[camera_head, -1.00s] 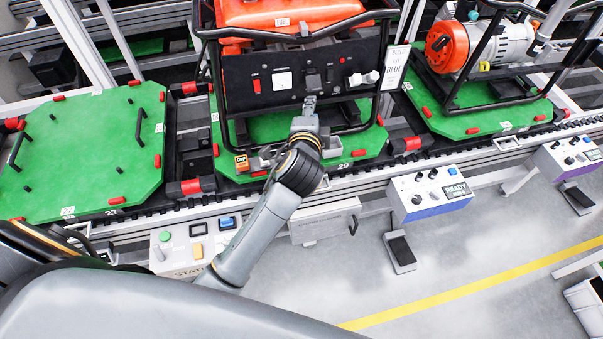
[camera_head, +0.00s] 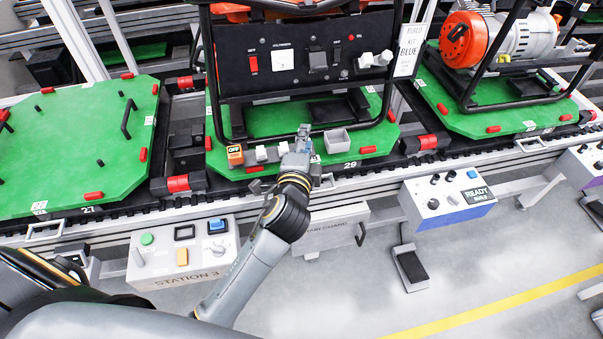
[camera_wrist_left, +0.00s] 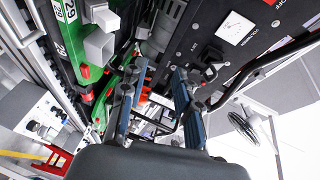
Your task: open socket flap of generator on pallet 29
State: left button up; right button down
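The generator on pallet 29 has a black front panel (camera_head: 300,84) inside a black tube frame. The panel carries a red switch (camera_head: 253,65), a white meter (camera_head: 283,60), a dark square socket flap (camera_head: 319,61) and a grey knob (camera_head: 375,60). I cannot tell whether the flap is open or closed. My left gripper (camera_head: 303,133) is below and in front of the panel, apart from the flap. In the left wrist view its two fingers (camera_wrist_left: 155,98) are spread with nothing between them. The meter (camera_wrist_left: 236,27) shows there too. My right gripper is not in view.
The frame's lower tube crosses below the panel. A placard (camera_head: 410,48) hangs at right. Station 3's button box (camera_head: 185,255) stands in front.

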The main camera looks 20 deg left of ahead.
pick_arm(q)
notch_tip(320, 180, down, 8)
jog(key=b, duration=0.6)
jog(key=shift+w+a+f+m+t, duration=0.25)
jog(key=shift+a+m+t, duration=0.05)
jog(key=shift+a, duration=0.05)
